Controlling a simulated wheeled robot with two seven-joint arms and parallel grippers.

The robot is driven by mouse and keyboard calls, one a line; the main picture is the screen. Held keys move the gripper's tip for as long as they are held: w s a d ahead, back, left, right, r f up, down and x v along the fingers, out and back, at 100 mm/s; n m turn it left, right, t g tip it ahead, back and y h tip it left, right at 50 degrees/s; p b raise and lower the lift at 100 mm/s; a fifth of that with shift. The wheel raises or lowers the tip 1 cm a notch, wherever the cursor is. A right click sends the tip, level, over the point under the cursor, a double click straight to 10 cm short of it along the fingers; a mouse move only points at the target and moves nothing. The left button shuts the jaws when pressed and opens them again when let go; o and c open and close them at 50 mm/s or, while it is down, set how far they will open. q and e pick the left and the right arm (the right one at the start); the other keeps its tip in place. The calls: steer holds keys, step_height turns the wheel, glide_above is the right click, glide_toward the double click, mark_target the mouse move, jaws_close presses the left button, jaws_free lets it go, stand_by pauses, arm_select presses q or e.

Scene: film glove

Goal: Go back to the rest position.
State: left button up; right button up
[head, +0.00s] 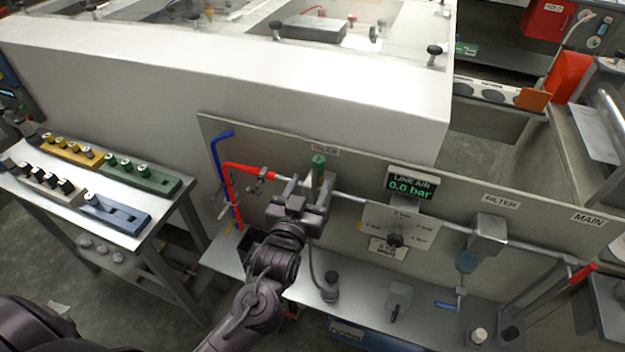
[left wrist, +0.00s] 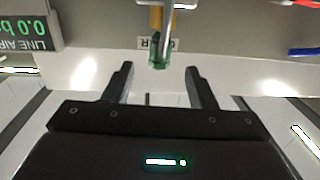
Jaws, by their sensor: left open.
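My left gripper (head: 302,190) is raised in front of the upright panel of the air-line bench, near a green-topped fitting (head: 318,165). In the left wrist view its two fingers (left wrist: 158,85) are apart with open space between them. The green fitting (left wrist: 159,52) shows just beyond the fingertips, in line with the gap, and nothing is seen held. Whether a finger touches the fitting cannot be told. My right gripper is not in view.
A side table (head: 75,195) with coloured blocks stands left. A large white-walled enclosure (head: 300,85) rises behind.

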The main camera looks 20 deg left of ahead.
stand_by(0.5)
arm_select(q)
steer(key=s+a+f+m+g, duration=0.1)
steer(key=s+f+g, duration=0.25)
steer(key=f, duration=0.95)
steer(key=s+f+m+g, duration=0.15)
steer(key=s+f, duration=0.35)
steer(key=f, duration=0.7)
steer(key=s+a+f+g, duration=0.1)
steer(key=s+f+g, duration=0.3)
steer(key=f, duration=0.9)
steer(key=s+a+f+g, duration=0.1)
steer(key=s+f+g, duration=0.1)
steer(key=s+f, duration=0.4)
steer(key=s+a+f+g, duration=0.1)
steer(key=s+f+g, duration=0.2)
steer(key=s, duration=1.1)
steer(key=s+a+f+g, duration=0.1)
steer(key=s+f+g, duration=0.2)
steer(key=s+f, duration=0.5)
steer(key=shift+s+a+f+h, duration=0.3)
steer(key=shift+s+a+f, duration=0.1)
steer(key=shift+s, duration=0.5)
